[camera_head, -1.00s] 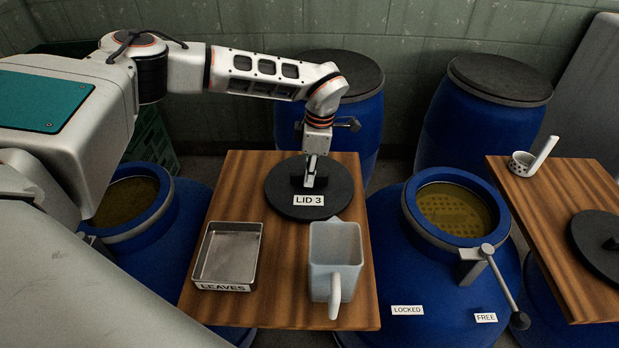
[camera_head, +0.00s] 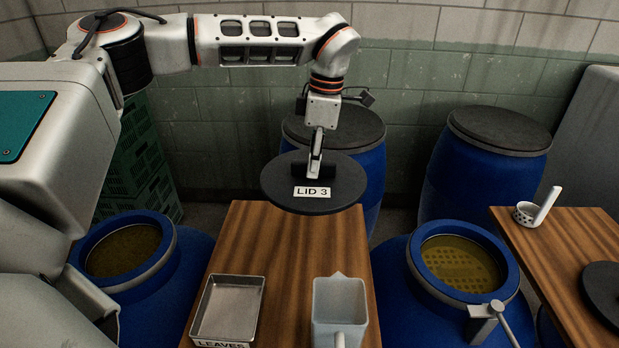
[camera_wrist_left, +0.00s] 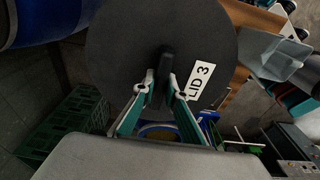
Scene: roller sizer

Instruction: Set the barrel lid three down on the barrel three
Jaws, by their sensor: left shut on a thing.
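The round black lid marked LID 3 (camera_head: 283,184) hangs level above the back end of the middle wooden table. My left gripper (camera_head: 315,165) is shut on its upright handle; the wrist view shows the fingers (camera_wrist_left: 163,92) on either side of the handle, with the lid (camera_wrist_left: 120,45) behind. Two blue barrels stand open: one at the left (camera_head: 155,268) of the table and one at the right (camera_head: 420,268), both holding brownish contents. I read no number on either, so I cannot tell which is barrel three. My right gripper is not in view.
The middle table (camera_head: 285,260) holds a metal tray marked LEAVES (camera_head: 228,308) and a grey jug (camera_head: 340,305). Two lidded barrels (camera_head: 370,170) (camera_head: 480,180) stand behind. A right-hand table (camera_head: 560,240) bears a cup-like scoop (camera_head: 528,213) and another black lid (camera_head: 605,290). Green crates (camera_head: 140,165) stand back left.

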